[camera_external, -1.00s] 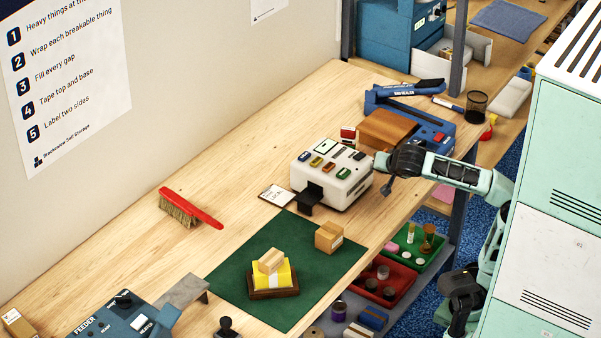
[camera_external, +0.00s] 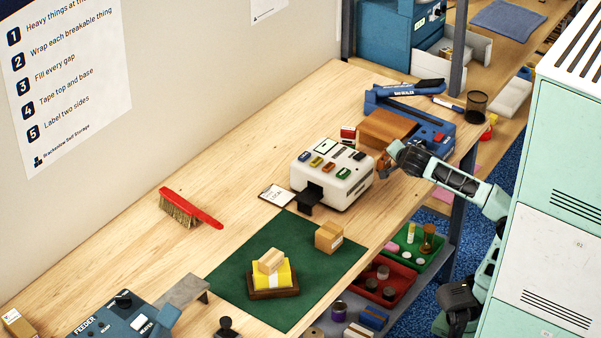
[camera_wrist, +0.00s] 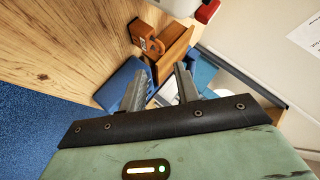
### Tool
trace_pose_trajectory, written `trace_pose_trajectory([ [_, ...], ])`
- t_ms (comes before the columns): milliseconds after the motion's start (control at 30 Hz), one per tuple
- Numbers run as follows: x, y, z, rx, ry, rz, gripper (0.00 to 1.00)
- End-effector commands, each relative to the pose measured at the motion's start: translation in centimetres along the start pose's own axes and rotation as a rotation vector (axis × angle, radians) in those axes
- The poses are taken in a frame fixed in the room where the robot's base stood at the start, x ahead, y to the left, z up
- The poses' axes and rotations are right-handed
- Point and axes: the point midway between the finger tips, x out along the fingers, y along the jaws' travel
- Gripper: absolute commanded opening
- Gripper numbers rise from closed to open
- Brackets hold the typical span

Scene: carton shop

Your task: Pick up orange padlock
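The orange padlock (camera_wrist: 147,36) lies on the wooden bench, ahead of the fingertips in the wrist view. In the external view an orange patch that looks like it (camera_external: 383,166) shows just left of my gripper (camera_external: 390,157), partly hidden by the gripper. In the wrist view my gripper (camera_wrist: 160,70) is open, with two grey fingers apart and nothing between them. The padlock is beyond the fingertips, slightly up and left of the gap. I cannot tell the exact distance.
A white machine with coloured buttons (camera_external: 333,173) stands left of the gripper. A brown wooden block (camera_external: 387,128) and a blue bag sealer (camera_external: 436,133) sit behind it. The bench's front edge is close by. A green mat (camera_external: 225,275) holds small boxes.

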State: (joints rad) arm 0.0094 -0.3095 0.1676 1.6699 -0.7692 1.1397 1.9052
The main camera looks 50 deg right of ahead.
Motion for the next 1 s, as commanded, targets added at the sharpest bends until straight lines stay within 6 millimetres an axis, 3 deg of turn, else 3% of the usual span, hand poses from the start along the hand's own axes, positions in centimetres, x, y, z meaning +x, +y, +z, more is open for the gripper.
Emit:
trace_pose_trajectory([
  [200, 2.8, 0.1, 0.0, 0.001, -0.001, 0.002, 0.32],
  [467, 3.9, 0.1, 0.1, 0.000, -0.001, 0.001, 0.32],
  [733, 7.7, -0.2, -0.2, 0.000, -0.002, 0.002, 0.32],
  [1000, 8.5, -0.4, -0.4, 0.001, -0.002, 0.000, 0.32],
])
